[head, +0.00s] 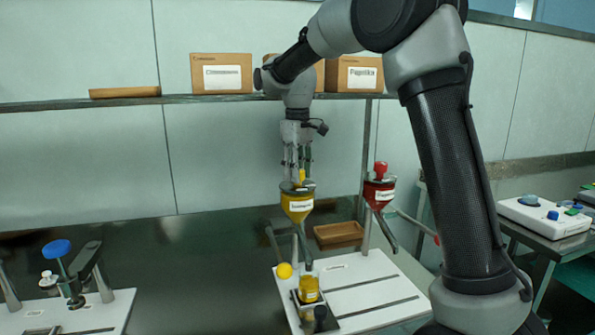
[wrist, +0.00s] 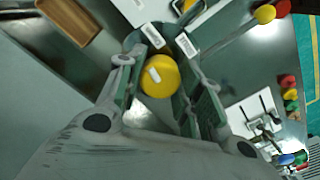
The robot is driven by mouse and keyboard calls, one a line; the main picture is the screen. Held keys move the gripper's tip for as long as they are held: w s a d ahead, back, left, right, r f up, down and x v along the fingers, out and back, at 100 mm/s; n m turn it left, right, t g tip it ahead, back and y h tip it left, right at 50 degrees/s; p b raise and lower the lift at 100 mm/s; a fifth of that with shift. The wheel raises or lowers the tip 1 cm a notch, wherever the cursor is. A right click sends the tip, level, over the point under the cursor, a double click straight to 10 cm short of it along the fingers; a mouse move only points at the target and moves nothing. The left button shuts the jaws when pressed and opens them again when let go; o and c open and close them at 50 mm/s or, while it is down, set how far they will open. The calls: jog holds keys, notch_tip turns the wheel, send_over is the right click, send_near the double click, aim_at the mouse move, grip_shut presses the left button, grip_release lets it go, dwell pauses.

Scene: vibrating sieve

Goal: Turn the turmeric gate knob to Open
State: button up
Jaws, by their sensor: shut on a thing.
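The yellow hopper (head: 297,205) stands on a white board, and its front label is too small to read surely. A yellow knob (head: 302,176) is on its top. In the wrist view the round yellow knob (wrist: 160,78) carries a white mark that slants. My gripper (head: 299,172) points down from above and is shut on the yellow knob, with a finger on either side. Two white labels (wrist: 153,36) (wrist: 187,45) show beyond the knob, their words not readable. A jar with yellow contents (head: 309,289) stands below the hopper's spout.
A red hopper (head: 378,191) with a red knob stands close to the right. A yellow ball-ended lever (head: 284,270) sticks out at the left. A brown tray (head: 338,235) lies behind. Boxes (head: 222,74) stand on the shelf above.

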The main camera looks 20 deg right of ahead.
jog(key=shift+n, duration=1.1)
jog(key=o, duration=1)
jog(key=shift+o, duration=0.2)
notch_tip(320, 180, up, 12)
